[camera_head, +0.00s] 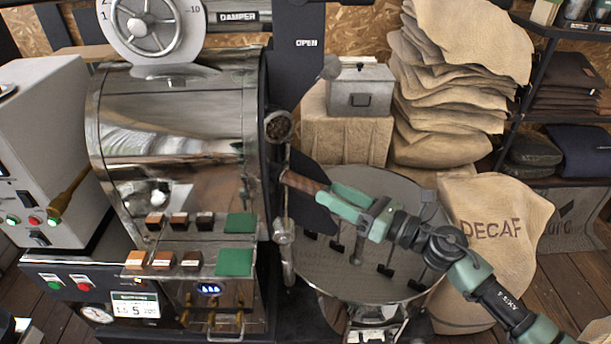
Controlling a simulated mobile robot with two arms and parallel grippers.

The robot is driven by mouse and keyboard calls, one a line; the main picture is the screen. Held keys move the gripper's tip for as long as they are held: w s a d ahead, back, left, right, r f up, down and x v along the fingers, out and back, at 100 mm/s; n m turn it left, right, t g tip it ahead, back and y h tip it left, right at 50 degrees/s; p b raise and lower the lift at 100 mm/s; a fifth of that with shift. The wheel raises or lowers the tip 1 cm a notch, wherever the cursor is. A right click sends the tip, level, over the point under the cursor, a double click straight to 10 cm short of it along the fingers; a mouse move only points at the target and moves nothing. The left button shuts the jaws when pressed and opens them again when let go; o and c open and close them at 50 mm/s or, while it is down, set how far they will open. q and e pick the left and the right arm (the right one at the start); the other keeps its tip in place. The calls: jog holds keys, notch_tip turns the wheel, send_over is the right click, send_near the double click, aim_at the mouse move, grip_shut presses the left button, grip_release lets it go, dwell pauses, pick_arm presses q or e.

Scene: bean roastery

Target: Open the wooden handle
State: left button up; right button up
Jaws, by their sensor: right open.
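The wooden handle (302,183), a short brown grip, sticks out to the right from the front of the steel roaster drum (180,135). My right gripper (332,198) comes in from the lower right, with its green fingers at the handle's right end. The fingers are open, and the handle's end appears to lie at or between them. I cannot tell whether they touch it. The fingers hide part of that end. My left gripper is not in view.
The round cooling tray (390,185) with stirring arms lies below my right arm. A DECAF sack (492,230) stands to its right. A metal box (361,90) and stacked sacks (440,140) are behind. Wood samples and green blocks (234,262) sit on the roaster's front ledges.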

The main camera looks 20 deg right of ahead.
aim_at(305, 185)
jog(key=shift+n+g, duration=0.4)
jog(key=shift+n, duration=0.4)
jog(key=p+x, duration=0.3)
jog(key=x, duration=0.4)
jog(key=shift+s+a, duration=0.1)
jog(key=shift+w+a+f, duration=0.15)
jog(key=shift+w+a, duration=0.1)
jog(key=shift+a, duration=0.05)
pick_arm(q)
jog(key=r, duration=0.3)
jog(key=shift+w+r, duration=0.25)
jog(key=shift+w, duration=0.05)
pick_arm(e)
grip_shut()
